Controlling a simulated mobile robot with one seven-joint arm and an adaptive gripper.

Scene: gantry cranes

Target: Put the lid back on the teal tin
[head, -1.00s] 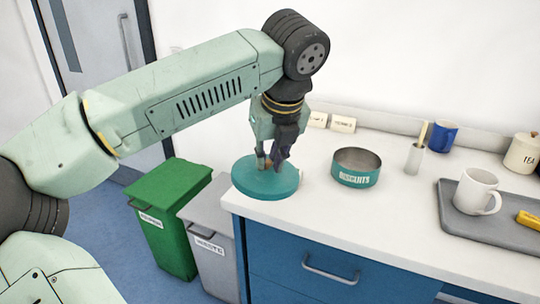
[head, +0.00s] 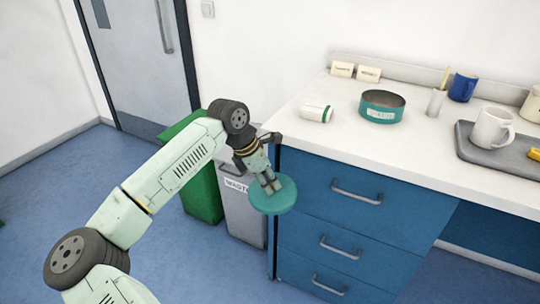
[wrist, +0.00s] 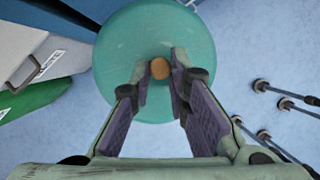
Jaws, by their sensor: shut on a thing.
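The teal tin (head: 381,107) stands upright and open on the white counter, its inside visible from above. Its round teal lid (head: 274,197) is away from it, held in front of the counter's left front corner, beyond the counter edge and over the floor. My gripper (head: 271,187) is shut on the lid's small knob. In the wrist view the lid (wrist: 120,50) lies beyond the fingers, and the round tan knob (wrist: 160,68) sits between the fingertips.
A white and green cylinder (head: 316,113) lies on the counter left of the tin. A slim holder (head: 435,103), a blue mug (head: 463,87) and a grey tray (head: 475,152) with a white mug (head: 492,129) are to the right. Green (head: 203,190) and grey (head: 243,213) bins stand left of the drawers.

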